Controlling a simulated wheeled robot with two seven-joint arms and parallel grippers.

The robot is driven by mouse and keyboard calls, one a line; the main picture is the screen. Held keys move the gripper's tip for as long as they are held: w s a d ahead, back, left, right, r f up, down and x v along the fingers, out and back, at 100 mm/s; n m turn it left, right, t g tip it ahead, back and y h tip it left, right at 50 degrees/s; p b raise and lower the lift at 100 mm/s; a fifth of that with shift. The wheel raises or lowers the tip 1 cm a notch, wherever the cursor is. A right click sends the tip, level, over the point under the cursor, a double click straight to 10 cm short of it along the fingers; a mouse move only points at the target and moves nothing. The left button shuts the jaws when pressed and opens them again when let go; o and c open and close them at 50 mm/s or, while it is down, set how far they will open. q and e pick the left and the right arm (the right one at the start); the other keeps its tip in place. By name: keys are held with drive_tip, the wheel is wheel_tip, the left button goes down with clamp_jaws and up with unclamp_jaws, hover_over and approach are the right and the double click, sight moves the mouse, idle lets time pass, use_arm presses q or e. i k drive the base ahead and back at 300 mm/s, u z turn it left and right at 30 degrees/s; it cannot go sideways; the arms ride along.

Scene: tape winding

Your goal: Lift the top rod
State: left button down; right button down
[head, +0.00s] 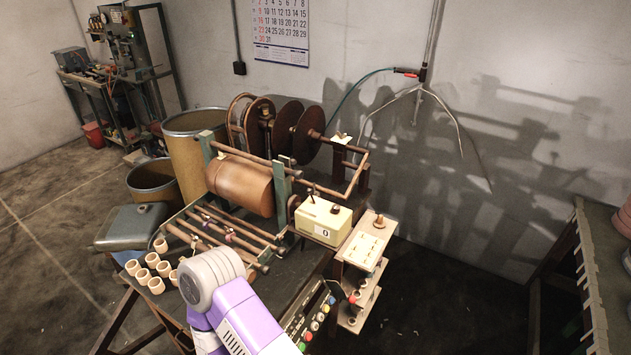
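The tape winding machine has a brown top rod (240,155) that runs between two green uprights, above a large orange-brown roll (238,185). The rod lies across the near upright (281,195) and the far upright (206,147); whether it is seated or loose cannot be told. Several lower rods (225,228) lie in front of the roll. One of my arms, purple with a pale rounded joint, comes up from the bottom middle. Neither of my grippers shows, and no fingers are seen on the rod.
Several small wooden cups (152,261) stand at the table's left. A cream counter box (323,221) and a switch panel (364,248) stand right of the roll. Large brown reels (290,130) are behind. A drum (192,140) stands at left. Floor at right is dark and open.

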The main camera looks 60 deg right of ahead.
sight(298, 175)
drive_tip(key=k, duration=0.4)
drive_tip(key=z, duration=3.4)
drive_tip(key=i, duration=3.55)
drive_tip(key=u, duration=2.85)
